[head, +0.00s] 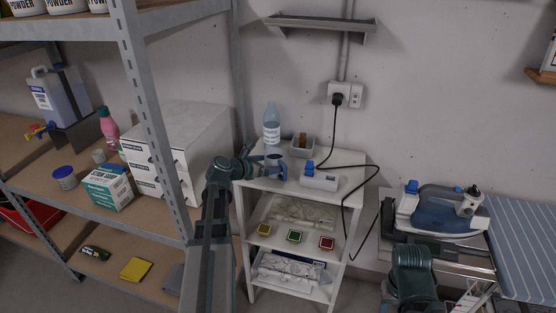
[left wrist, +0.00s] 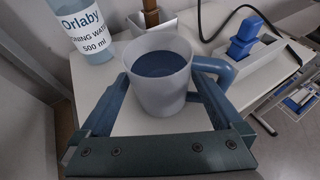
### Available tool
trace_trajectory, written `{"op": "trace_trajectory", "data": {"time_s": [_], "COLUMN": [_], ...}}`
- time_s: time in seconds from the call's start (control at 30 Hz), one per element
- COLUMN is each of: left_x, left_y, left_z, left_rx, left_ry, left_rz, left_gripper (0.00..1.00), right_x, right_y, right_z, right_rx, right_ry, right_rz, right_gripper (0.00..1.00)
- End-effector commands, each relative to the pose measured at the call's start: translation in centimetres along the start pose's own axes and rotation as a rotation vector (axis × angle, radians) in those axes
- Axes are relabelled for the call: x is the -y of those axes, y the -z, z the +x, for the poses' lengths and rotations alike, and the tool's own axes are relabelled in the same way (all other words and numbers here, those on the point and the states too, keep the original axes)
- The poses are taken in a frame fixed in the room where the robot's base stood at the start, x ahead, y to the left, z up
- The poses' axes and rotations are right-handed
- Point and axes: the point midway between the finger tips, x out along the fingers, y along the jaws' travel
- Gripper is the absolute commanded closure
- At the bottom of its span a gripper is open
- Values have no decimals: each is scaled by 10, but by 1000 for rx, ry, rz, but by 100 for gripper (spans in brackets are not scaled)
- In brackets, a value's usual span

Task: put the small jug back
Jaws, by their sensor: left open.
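The small jug (head: 275,168) stands upright on the top of the white shelf unit (head: 345,163). In the left wrist view the jug (left wrist: 158,88) is a pale, translucent cup with a blue inside and a blue handle on its right. My left gripper (head: 260,168) is open, with its fingers (left wrist: 160,100) on either side of the jug. The right finger passes close to the handle; I cannot tell if it touches. Part of my right arm (head: 412,270) shows at lower right, but its gripper fingers are hidden.
A water bottle (head: 271,126) stands behind the jug, beside a small grey holder (head: 305,150). A metal rack post (head: 160,110) stands left; an iron (head: 438,208) sits right.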

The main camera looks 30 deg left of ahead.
Motion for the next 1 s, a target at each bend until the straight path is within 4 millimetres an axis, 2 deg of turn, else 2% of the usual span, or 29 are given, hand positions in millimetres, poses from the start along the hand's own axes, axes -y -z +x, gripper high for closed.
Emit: {"op": "trace_trajectory", "data": {"time_s": [0.03,0.1,0.23,0.4,0.6,1.0], "left_x": [2,1,1,0,1,0], "left_y": [-3,-3,-3,-1,0,0], "left_z": [-16,-30,-52,-70,-76,-76], "left_rx": [0,1,1,0,1,1], "left_ry": [-2,-3,-2,-1,1,1], "left_rz": [-1,-3,-1,-1,0,0], "left_gripper": [0,0,0,0,0,0], "right_x": [-1,-1,-2,-3,-3,-3], "right_y": [0,-1,-1,-2,-2,-2], "right_z": [-9,-14,-22,-28,-29,-29], "right_rx": [0,0,0,0,0,0], "right_ry": [0,0,0,0,0,0], "right_rz": [0,0,0,0,0,0], "right_gripper": [50,50,50,50,50,50]}}
